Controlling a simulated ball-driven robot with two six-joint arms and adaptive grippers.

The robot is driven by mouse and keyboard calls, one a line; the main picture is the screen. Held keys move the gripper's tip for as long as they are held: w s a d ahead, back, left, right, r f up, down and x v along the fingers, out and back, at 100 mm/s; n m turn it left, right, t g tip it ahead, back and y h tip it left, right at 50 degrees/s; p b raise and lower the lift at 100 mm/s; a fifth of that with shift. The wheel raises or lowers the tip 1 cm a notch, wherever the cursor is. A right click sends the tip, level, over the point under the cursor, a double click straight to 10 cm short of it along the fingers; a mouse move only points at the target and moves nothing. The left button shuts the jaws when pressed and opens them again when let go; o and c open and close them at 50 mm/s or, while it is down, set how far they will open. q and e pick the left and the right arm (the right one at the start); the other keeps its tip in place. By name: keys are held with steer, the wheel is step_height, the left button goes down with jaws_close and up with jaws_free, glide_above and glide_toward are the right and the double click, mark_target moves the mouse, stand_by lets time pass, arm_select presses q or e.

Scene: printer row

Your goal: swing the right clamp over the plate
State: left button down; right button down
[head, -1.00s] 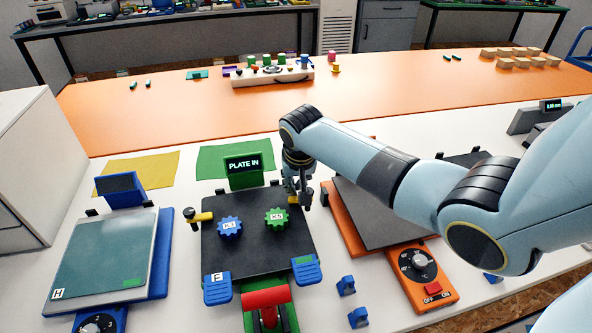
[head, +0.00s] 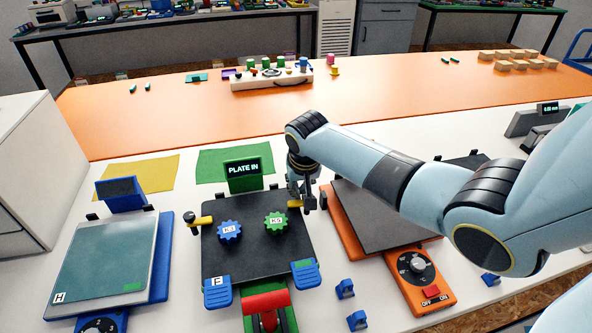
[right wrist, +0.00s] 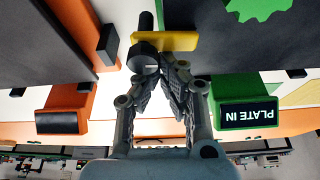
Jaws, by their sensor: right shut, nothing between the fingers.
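The black plate (head: 255,258) lies on the green printer, with a blue gear K3 (head: 229,232) and a green gear K5 (head: 276,223) on it. The right clamp (head: 295,204) has a yellow bar pointing left, its tip at the plate's right edge. The right wrist view shows this yellow bar (right wrist: 168,42) and its dark round pivot beside my fingertips. The left clamp (head: 203,219) reaches the plate's left edge. My right gripper (head: 305,193) is shut and empty, close to the right clamp; it also shows in the wrist view (right wrist: 160,70). Contact cannot be told. My left gripper is out of view.
A green display (head: 243,172) reading PLATE IN stands behind the plate. An orange printer (head: 385,225) stands close on the right, a blue one (head: 160,262) on the left. Small blue clips (head: 345,288) lie in front.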

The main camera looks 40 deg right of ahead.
steer(key=shift+s+d, duration=0.2)
steer(key=v, duration=1.2)
stand_by(0.5)
